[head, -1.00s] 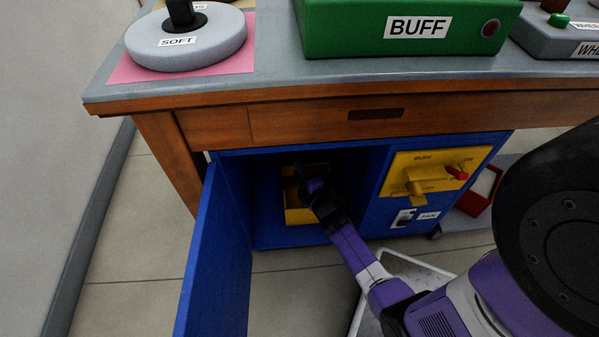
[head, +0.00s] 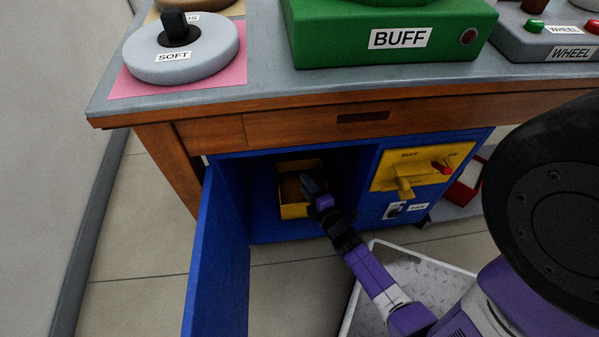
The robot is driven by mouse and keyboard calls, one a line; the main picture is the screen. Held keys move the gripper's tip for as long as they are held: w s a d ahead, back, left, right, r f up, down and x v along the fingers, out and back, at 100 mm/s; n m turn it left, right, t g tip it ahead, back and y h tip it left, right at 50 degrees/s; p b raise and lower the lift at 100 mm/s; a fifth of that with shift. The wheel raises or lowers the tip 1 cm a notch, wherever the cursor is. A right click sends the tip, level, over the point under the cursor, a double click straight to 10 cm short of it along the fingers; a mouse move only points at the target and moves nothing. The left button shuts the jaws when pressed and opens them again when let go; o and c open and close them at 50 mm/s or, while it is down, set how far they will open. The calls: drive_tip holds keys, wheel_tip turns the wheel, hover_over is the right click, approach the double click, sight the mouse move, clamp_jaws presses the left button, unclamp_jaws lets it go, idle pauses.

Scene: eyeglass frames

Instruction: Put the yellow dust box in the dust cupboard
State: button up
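The yellow dust box (head: 293,211) stands inside the open blue dust cupboard (head: 262,228) under the bench. It is an open-topped box with brown contents showing. My gripper (head: 308,185) is at the cupboard opening, over the front right part of the box in the picture. Its dark fingers look apart from the box rim, but their spacing is too small and dark to tell. The cupboard's blue door (head: 217,262) hangs open on the left.
A yellow panel (head: 420,168) with a lever and red handle is right of the opening, above a small switch labelled FAN (head: 394,210). A white-rimmed tray (head: 425,275) lies under my arm. The bench (head: 262,98) overhangs the cupboard.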

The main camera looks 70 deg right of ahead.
drive_tip(key=s+a+r+m+t+y, duration=0.1)
drive_tip(key=s+a+r+m+y, duration=0.15)
drive_tip(key=a+r, duration=0.45)
drive_tip(key=s+a+r+m+t+y, duration=0.15)
drive_tip(key=s+a, duration=0.25)
drive_tip(key=a, duration=0.7)
drive_tip(key=s+a+r+m+y, duration=0.2)
drive_tip(key=a+r, duration=0.4)
drive_tip(key=r, duration=0.4)
drive_tip(key=s+a+r+m+y, duration=0.3)
drive_tip(key=s+a+r, duration=0.3)
drive_tip(key=r, duration=0.4)
drive_tip(key=shift+r+y, duration=0.2)
drive_tip(key=shift+y, duration=0.4)
drive_tip(key=shift+r+p, duration=0.1)
drive_tip(key=shift+p, duration=0.2)
wheel_tip(320, 180, up, 34)
drive_tip(key=p, duration=3.4)
drive_tip(key=shift+a, duration=0.1)
